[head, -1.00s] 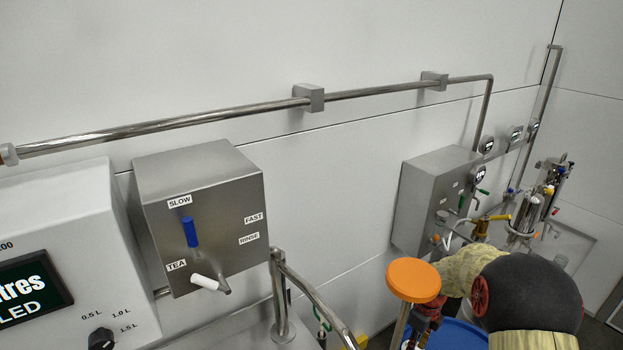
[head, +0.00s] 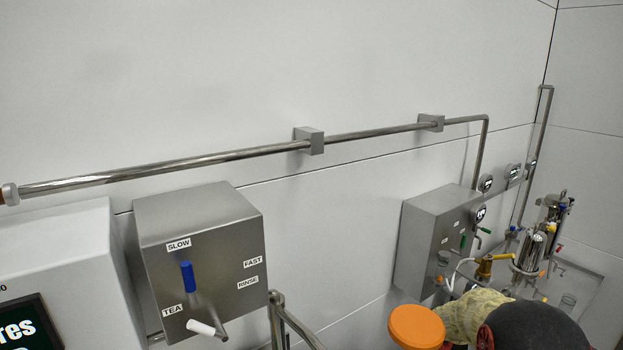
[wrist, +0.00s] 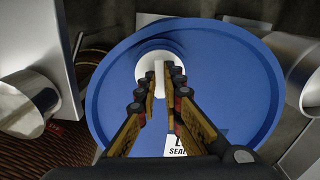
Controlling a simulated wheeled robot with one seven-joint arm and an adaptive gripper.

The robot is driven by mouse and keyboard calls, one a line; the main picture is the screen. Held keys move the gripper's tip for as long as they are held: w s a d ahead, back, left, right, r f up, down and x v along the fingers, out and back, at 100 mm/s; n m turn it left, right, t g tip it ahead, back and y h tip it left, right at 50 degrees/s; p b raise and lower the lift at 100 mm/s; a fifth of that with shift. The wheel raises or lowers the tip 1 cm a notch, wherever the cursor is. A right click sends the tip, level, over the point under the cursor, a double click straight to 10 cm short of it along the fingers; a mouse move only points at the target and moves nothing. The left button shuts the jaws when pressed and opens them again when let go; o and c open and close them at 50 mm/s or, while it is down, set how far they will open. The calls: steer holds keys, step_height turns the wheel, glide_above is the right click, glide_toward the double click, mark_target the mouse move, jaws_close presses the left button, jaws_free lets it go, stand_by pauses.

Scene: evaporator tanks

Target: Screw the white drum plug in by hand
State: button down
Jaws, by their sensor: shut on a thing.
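A blue drum top (wrist: 235,90) fills the middle of the wrist view. The round white drum plug (wrist: 148,62) sits at the upper left part of the drum top, with a raised white bar across it. My gripper (wrist: 160,82) is over the plug, with its two fingers on either side of the bar and shut on it. The fingers hide part of the plug, and I cannot tell how deep it sits in the drum. In the head view neither the plug nor my fingertips show.
A white label (wrist: 176,145) lies on the drum top. Metal cylinders (wrist: 28,100) stand close on both sides of the drum. In the head view a steel box with levers (head: 200,260), an orange round cap (head: 417,327) and a wall pipe (head: 220,156) show.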

steer(key=shift+m+p, duration=0.35)
steer(key=shift+m, duration=1.45)
steer(key=m+p, duration=0.1)
steer(key=m, duration=0.2)
steer(key=c, duration=1.9)
jaws_free()
steer(key=shift+o, duration=0.3)
